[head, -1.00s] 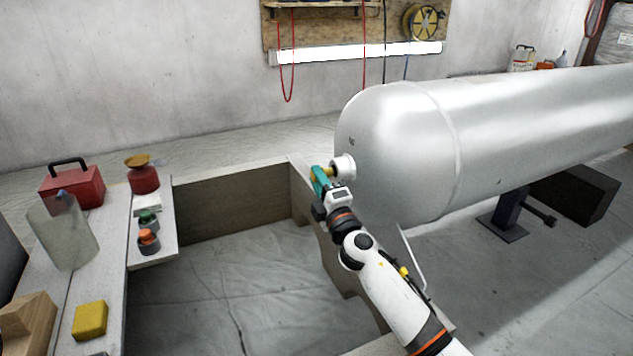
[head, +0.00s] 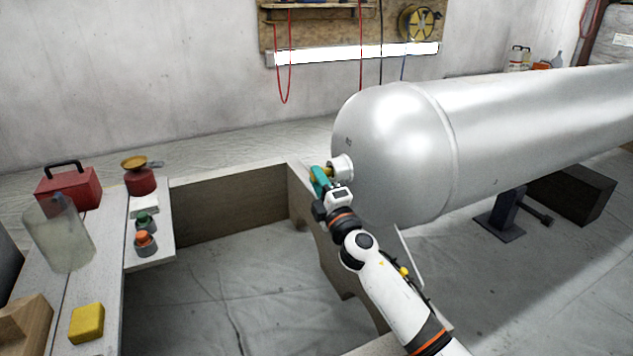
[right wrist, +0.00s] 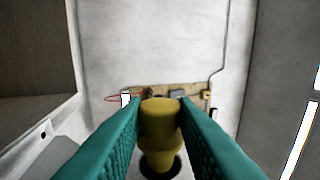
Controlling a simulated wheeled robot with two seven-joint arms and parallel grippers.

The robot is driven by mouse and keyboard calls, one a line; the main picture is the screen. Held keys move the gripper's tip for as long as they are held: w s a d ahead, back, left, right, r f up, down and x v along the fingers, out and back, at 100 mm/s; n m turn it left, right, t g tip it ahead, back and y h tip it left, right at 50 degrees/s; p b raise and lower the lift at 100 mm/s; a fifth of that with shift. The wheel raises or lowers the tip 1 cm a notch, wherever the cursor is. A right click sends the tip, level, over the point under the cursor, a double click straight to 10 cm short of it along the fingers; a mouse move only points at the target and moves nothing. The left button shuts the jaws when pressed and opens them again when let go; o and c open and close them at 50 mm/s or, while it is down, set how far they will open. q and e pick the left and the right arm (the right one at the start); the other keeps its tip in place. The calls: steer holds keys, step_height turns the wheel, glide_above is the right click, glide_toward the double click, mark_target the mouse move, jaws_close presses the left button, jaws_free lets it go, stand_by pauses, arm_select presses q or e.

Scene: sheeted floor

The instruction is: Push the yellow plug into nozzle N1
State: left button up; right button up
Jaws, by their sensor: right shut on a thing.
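The yellow plug (head: 328,172) is held between the teal fingers of my right gripper (head: 319,180), right at the mouth of the white nozzle (head: 342,165) on the rounded end of the silver tank. I read this nozzle as N1; its label (head: 348,142) is too small to read. In the right wrist view the plug (right wrist: 159,122) sits between both fingertips (right wrist: 160,112), with a dark ring around its narrower lower part. How deep the plug sits in the nozzle cannot be told. My left gripper is not in view.
The silver tank (head: 400,140) fills the right side. At the left, a bench (head: 105,235) carries a red toolbox (head: 68,187), a clear jug (head: 60,240), a yellow block (head: 87,322) and small capped containers (head: 146,243). The framed opening between shows bare sheeted floor.

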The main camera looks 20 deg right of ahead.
steer(key=shift+d, duration=0.9)
steer(key=o, duration=1.1)
steer(key=p+v, duration=0.1)
steer(key=v, duration=1.1)
